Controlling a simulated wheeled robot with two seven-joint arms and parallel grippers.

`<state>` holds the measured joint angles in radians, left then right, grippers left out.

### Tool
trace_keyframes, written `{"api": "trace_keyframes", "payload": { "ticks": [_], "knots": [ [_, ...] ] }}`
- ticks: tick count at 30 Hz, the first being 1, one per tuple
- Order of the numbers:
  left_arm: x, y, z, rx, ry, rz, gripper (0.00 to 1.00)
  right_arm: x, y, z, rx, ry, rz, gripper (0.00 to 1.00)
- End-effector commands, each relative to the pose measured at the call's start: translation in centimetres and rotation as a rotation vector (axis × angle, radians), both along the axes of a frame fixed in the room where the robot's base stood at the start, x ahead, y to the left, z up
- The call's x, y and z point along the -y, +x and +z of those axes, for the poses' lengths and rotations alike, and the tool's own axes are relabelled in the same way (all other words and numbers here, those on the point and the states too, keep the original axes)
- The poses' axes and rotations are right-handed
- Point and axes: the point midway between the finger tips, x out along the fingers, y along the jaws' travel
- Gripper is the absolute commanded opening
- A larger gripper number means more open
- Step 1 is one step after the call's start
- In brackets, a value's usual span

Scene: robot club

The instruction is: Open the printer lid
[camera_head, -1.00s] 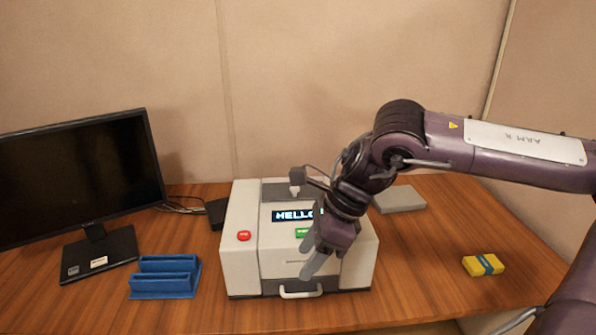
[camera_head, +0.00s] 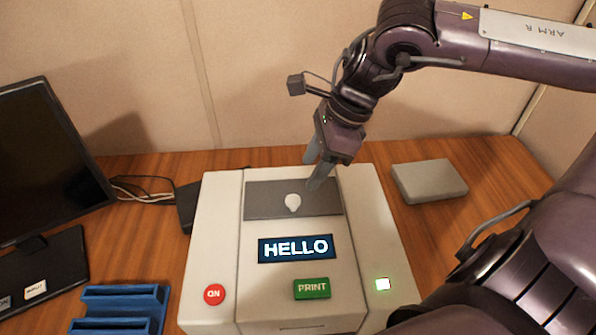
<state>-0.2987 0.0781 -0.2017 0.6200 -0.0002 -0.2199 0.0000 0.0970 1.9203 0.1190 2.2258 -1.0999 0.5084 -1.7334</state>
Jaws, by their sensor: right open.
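The printer (camera_head: 205,255) stands on the table, a white box with a screen (camera_head: 296,248) reading HELLO, a red ON button (camera_head: 214,294) and a green PRINT button (camera_head: 312,288). A grey panel (camera_head: 265,200) with a small white knob (camera_head: 292,202) lies at the back of its top. The lid looks shut. My right gripper (camera_head: 315,172) is open and empty over the back edge of the printer, right of and behind the knob, its fingers pointing down. I cannot tell whether a finger touches the panel. My left gripper is out of view.
A black monitor (camera_head: 45,160) stands at the left, with a blue rack (camera_head: 122,305) in front of it. A black box (camera_head: 187,205) with cables is beside the printer. A grey slab (camera_head: 428,180) lies at the right. The wall is close behind.

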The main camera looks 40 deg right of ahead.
Motion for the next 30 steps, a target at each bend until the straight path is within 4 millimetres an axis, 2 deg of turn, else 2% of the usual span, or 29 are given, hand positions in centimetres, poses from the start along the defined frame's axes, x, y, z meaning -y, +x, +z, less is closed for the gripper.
{"api": "trace_keyframes", "payload": {
  "ticks": [9, 18, 30],
  "knots": [
    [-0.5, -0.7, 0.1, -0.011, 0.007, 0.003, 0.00, -1.1, 0.5, -3.3, -0.007, 0.000, 0.000, 0.48],
    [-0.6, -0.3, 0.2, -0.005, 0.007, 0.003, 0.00, -2.2, 1.3, -6.3, -0.004, -0.001, -0.001, 0.48],
    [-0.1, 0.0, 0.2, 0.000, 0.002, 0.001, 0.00, -2.5, 1.5, -7.1, 0.000, 0.001, -0.001, 0.48]
  ]
}}
